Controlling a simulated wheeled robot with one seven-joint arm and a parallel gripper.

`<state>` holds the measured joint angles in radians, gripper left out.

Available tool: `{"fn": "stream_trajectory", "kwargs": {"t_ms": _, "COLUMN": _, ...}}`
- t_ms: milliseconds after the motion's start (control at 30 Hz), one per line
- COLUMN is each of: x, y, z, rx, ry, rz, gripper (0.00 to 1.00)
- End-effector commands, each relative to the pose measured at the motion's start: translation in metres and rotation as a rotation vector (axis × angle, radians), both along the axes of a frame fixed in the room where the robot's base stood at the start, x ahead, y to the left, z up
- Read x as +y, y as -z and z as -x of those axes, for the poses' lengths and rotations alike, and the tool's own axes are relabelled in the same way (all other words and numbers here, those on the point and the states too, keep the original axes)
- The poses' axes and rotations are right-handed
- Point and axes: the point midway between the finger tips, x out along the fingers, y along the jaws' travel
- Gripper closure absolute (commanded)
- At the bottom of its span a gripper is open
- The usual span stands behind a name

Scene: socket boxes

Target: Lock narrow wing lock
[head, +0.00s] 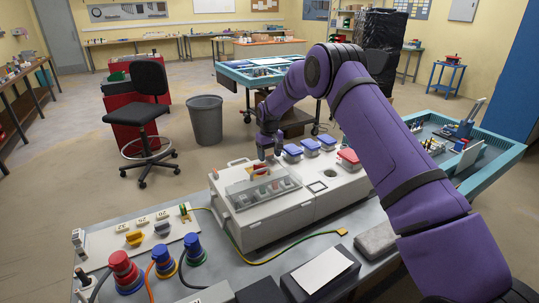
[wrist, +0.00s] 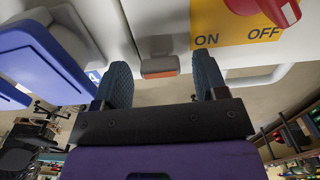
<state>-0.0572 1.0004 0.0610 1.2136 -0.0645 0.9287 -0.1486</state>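A small orange-red tab in a pale mount (wrist: 159,68) sits on the white box between my fingertips in the wrist view. It may be the narrow wing lock, but I cannot tell for sure. My gripper (wrist: 161,66) is open, with one dark ribbed finger on each side of the tab and no clear contact. In the head view my gripper (head: 266,152) is at the back of the white socket box (head: 274,223), near its clear-lidded part. The tab is not distinguishable there.
A red switch (wrist: 284,9) on a yellow ON/OFF plate is close to the right finger. A blue socket cover (wrist: 40,62) is at left. In the head view, blue covers (head: 310,146) and a red cover (head: 348,157) stand right of my gripper. Plugs (head: 163,262) stand at front left.

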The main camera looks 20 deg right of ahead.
Motion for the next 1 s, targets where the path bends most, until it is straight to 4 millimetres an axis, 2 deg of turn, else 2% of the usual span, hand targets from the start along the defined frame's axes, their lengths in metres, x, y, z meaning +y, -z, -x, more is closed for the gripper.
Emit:
{"fn": "stream_trajectory", "kwargs": {"t_ms": 267, "x": 0.000, "y": -0.006, "z": 0.000, "rx": -0.001, "ry": 0.000, "rz": 0.000, "gripper": 0.34}}
{"fn": "stream_trajectory", "kwargs": {"t_ms": 367, "x": 0.000, "y": -0.019, "z": 0.000, "rx": -0.002, "ry": 0.001, "rz": -0.001, "gripper": 0.34}}
{"fn": "stream_trajectory", "kwargs": {"t_ms": 700, "x": 0.000, "y": -0.080, "z": 0.000, "rx": -0.002, "ry": 0.000, "rz": -0.001, "gripper": 0.34}}
{"fn": "stream_trajectory", "kwargs": {"t_ms": 833, "x": 0.000, "y": -0.097, "z": 0.000, "rx": -0.002, "ry": 0.000, "rz": -0.001, "gripper": 0.34}}
{"fn": "stream_trajectory", "kwargs": {"t_ms": 1000, "x": 0.000, "y": -0.107, "z": 0.000, "rx": 0.000, "ry": 0.000, "rz": 0.000, "gripper": 0.34}}
